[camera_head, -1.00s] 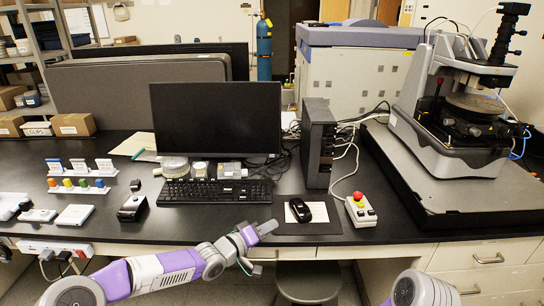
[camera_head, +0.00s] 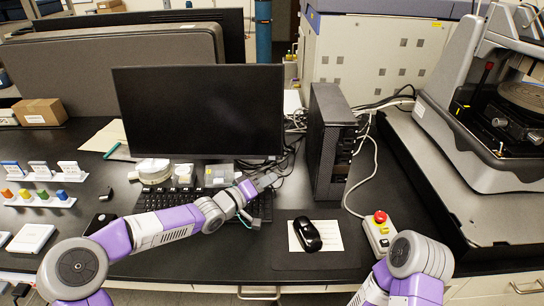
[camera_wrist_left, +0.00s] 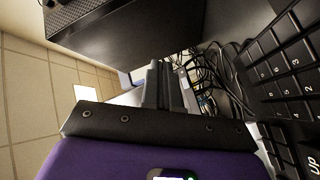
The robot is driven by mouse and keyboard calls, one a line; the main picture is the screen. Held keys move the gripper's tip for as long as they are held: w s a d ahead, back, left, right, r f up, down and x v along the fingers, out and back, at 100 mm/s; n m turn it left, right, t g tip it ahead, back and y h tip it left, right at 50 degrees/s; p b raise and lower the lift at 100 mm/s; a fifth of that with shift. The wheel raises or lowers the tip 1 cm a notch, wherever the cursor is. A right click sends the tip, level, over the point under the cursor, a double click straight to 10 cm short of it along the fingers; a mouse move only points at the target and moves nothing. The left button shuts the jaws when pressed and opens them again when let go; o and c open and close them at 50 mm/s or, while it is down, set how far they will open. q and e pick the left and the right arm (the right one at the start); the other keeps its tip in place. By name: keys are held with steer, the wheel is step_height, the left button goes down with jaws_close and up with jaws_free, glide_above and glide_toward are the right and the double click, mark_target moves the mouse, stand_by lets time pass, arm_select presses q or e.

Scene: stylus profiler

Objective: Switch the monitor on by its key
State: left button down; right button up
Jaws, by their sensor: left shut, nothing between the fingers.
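The monitor (camera_head: 198,110) stands on the black bench with a dark, blank screen. I cannot make out its key. My left gripper (camera_head: 266,181) is shut and empty, just in front of and below the monitor's lower right corner, above the right end of the keyboard (camera_head: 151,199). In the left wrist view, the closed fingers (camera_wrist_left: 164,84) point toward cables, with the keyboard (camera_wrist_left: 292,62) at the right side. My right arm shows at the lower right of the head view, but its gripper is out of the picture.
A dark computer tower (camera_head: 328,140) stands right of the monitor. A mouse (camera_head: 307,234) and a control box with a red button (camera_head: 380,227) lie in front. Small containers (camera_head: 153,171) sit under the screen. The stylus profiler (camera_head: 490,110) fills the right side.

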mark_target(272, 158)
arm_select(q)
steer(key=shift+w+p, duration=0.35)
steer(key=shift+w, duration=0.2)
steer(key=w+p, duration=0.2)
steer(key=w+f+p, duration=0.1)
steer(key=w+p, duration=0.4)
steer(key=p, duration=0.1)
steer(key=shift+w+d+f, duration=0.1)
steer(key=shift+w+f, duration=0.25)
steer(key=shift+f, duration=0.05)
stand_by(1.5)
steer(key=shift+w+p, duration=0.4)
steer(key=shift+p, duration=0.25)
steer(key=shift+f, duration=0.1)
